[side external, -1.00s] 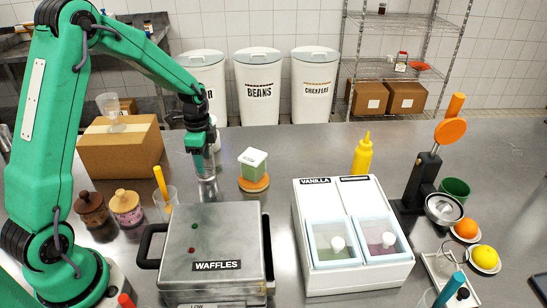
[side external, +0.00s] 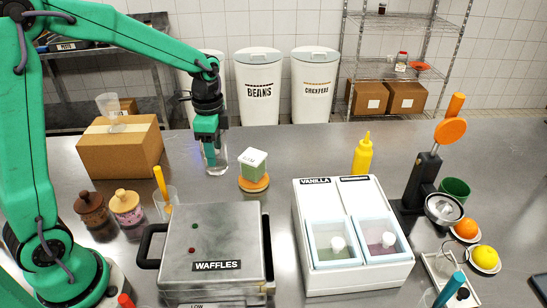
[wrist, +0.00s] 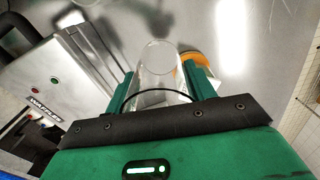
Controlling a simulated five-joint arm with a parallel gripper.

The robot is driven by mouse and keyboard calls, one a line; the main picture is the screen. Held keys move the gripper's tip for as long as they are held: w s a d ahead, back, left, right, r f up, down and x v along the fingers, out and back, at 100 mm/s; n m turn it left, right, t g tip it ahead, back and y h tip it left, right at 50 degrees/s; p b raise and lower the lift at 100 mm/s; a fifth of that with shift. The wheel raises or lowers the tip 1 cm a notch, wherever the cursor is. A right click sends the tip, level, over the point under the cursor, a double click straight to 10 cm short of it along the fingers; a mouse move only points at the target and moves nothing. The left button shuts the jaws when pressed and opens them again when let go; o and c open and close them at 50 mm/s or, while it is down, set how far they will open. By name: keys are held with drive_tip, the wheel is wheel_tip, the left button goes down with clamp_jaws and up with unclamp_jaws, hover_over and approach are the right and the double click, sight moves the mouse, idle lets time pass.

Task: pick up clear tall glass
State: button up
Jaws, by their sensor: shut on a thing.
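The clear tall glass (side external: 220,157) stands upright, seemingly on the steel counter, left of the green-and-white container. My gripper (side external: 209,160) reaches down to it and is shut on it. In the wrist view the glass (wrist: 158,62) sits between the two green fingers of my gripper (wrist: 160,92), its rim pointing away from the camera. Part of the glass is hidden behind the fingers in the side view.
The waffle maker (side external: 213,250) is in front. A cardboard box (side external: 120,155) with a glass on top stands at left. A tumbler with a yellow stick (side external: 167,199) and two jars stand front left.

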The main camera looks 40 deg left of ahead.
drive_tip(key=shift+s+d+r, duration=0.2)
drive_tip(key=shift+d+r, duration=0.35)
drive_tip(key=shift+d, duration=0.3)
